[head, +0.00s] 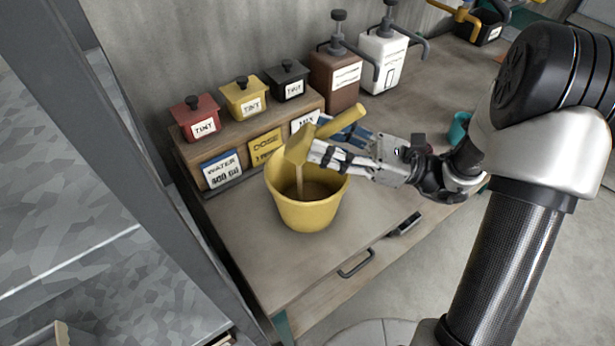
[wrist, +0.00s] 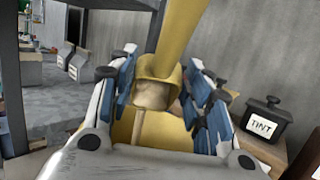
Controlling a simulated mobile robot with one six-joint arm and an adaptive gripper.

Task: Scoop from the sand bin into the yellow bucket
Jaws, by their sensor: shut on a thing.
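The yellow bucket (head: 314,212) stands upright on the workbench in the head view, with some brown material inside. My gripper (head: 325,152) is shut on a yellow scoop (head: 299,149), just above the bucket's rim. The scoop is tilted, and a thin stream of sand (head: 300,182) falls from it into the bucket. In the wrist view the scoop (wrist: 182,40) lies between my fingers, with tan sand (wrist: 153,94) in its mouth. The bucket (wrist: 123,127) shows below it. I cannot pick out the sand bin in either view.
Red (head: 199,122), yellow (head: 244,100) and black (head: 287,82) tint boxes stand on a shelf behind the bucket, above labelled cards. Brown (head: 336,80) and white (head: 384,62) pump containers stand further back. A grey post (head: 125,150) rises at the left.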

